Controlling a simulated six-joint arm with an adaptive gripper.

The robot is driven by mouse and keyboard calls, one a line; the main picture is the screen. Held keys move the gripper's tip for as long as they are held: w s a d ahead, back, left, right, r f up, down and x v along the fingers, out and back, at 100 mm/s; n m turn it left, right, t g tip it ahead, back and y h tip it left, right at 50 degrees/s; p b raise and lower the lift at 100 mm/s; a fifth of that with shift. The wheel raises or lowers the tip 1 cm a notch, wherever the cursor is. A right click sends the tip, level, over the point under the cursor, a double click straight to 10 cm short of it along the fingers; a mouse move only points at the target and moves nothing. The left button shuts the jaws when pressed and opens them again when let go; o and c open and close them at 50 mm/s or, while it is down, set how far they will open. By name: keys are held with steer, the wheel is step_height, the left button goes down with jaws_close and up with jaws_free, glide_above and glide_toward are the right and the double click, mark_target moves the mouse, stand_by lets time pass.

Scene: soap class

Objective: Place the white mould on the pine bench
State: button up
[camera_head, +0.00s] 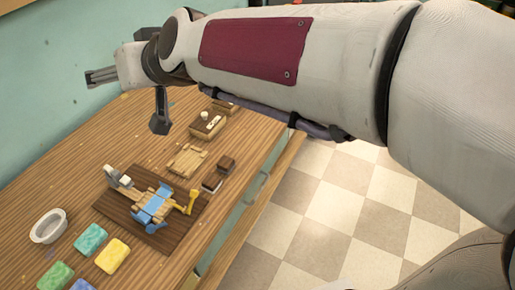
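A white oval dish (48,226), which looks like the white mould, sits on the wooden table at the lower left. A small pale slatted wooden piece (187,161) lies near the table's middle; it may be the pine bench, but I cannot tell for sure. My gripper (102,77) is at the upper left, raised above the far part of the table and well away from the dish. Nothing is visibly held in it. From this side I cannot tell whether its fingers are open or shut.
A dark board (150,235) carries a blue, yellow and wooden assembly (152,204). Green and yellow blocks (113,255) lie near the dish. Small brown blocks (226,164) and a wooden block (207,124) with white pieces stand towards the right edge. A wall (40,110) rises at left.

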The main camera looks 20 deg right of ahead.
steer(key=s+d+f+m+g+h, duration=0.1)
steer(key=s+d+f, duration=0.3)
steer(key=s+d, duration=0.4)
steer(key=s+d+f+m+g+h, duration=0.1)
steer(key=s+d+f+g+h, duration=0.1)
steer(key=s+d+f, duration=0.3)
steer(key=s+d+f+g+h, duration=0.1)
steer(key=s+d+f+h, duration=0.2)
steer(key=s+d, duration=0.9)
steer(key=shift+s+f+m+g, duration=0.2)
steer(key=shift+f+m+g, duration=0.2)
steer(key=shift+f, duration=0.55)
